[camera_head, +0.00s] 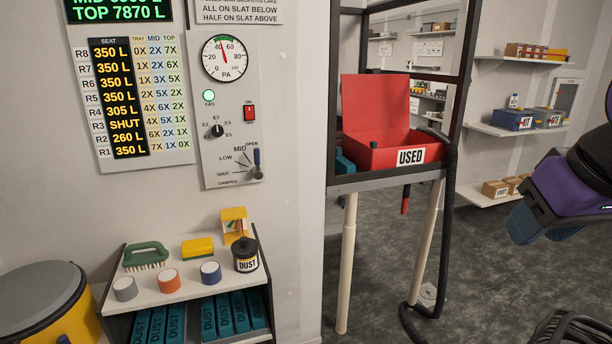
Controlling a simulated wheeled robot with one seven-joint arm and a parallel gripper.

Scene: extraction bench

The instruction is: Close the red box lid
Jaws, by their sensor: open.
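The red box (375,156) labelled USED stands on a dark shelf on a frame, right of the picture's middle. Its red lid (376,101) is open and stands up, tilted back, at the rear of the box. A small dark teal item shows inside at the left front of the box. My gripper (522,226), with blue fingers on a purple and black wrist, is at the right edge, well to the right of the box and apart from it. It is open, and I see nothing between its fingers.
A black hose (449,190) hangs along the frame's right side to the floor. Teal blocks (345,164) lie left of the box. Open floor lies between frame and arm.

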